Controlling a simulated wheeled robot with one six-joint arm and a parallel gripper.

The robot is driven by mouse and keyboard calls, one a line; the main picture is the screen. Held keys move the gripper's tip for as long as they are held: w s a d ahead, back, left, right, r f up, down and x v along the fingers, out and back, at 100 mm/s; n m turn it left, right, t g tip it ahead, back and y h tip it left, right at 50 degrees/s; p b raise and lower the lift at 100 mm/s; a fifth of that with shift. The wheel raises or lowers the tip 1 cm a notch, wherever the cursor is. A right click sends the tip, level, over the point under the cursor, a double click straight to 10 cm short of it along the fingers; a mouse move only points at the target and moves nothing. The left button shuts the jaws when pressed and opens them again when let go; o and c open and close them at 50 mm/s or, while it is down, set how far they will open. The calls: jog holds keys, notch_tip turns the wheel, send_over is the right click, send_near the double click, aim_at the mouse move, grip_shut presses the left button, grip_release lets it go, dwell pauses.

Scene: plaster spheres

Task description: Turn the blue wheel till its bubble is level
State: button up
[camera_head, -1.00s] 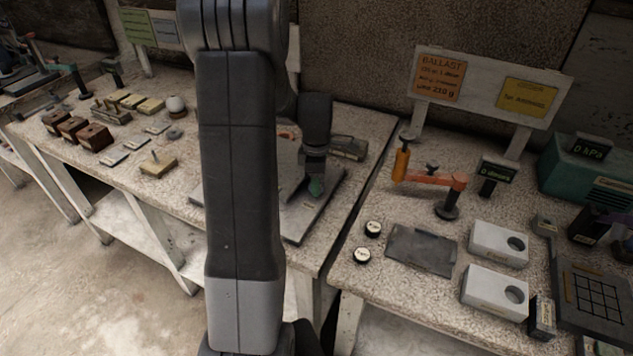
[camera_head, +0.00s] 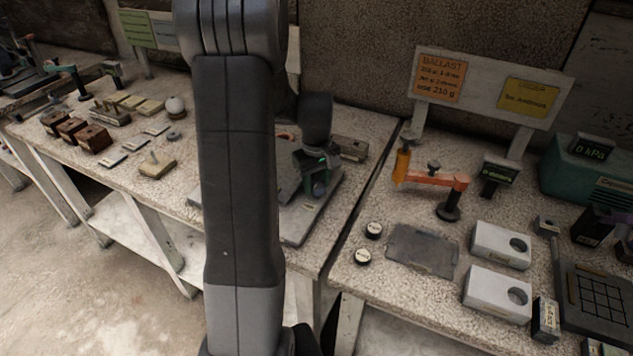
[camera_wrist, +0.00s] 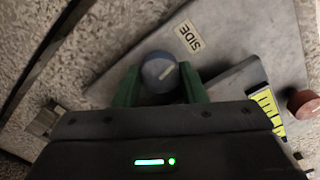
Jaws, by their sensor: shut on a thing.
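The wheel is at a grey plate (camera_wrist: 235,45) with a "SIDE" label. In the head view, my gripper (camera_head: 318,190) is low over the plate (camera_head: 297,228), and my arm hides much of it.
A red knob (camera_wrist: 303,104) is at the right of the wrist view. In the head view, an orange-armed stand (camera_head: 432,178), white blocks (camera_head: 498,246) and a dark mat (camera_head: 422,250) occupy the right table. Brown blocks (camera_head: 93,138) are on the left table.

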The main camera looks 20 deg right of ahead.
jog(key=m, duration=0.4)
jog(key=shift+m, duration=0.4)
jog(key=m, duration=0.5)
jog(key=shift+w+d, duration=0.1)
jog(key=m, duration=0.5)
jog(key=shift+m+b, duration=0.35)
jog(key=shift+m, duration=0.05)
jog(key=m, duration=1)
jog(key=shift+r+m, duration=0.1)
jog(key=shift+m, duration=0.3)
jog(key=m, duration=1)
jog(key=shift+m, duration=2.3)
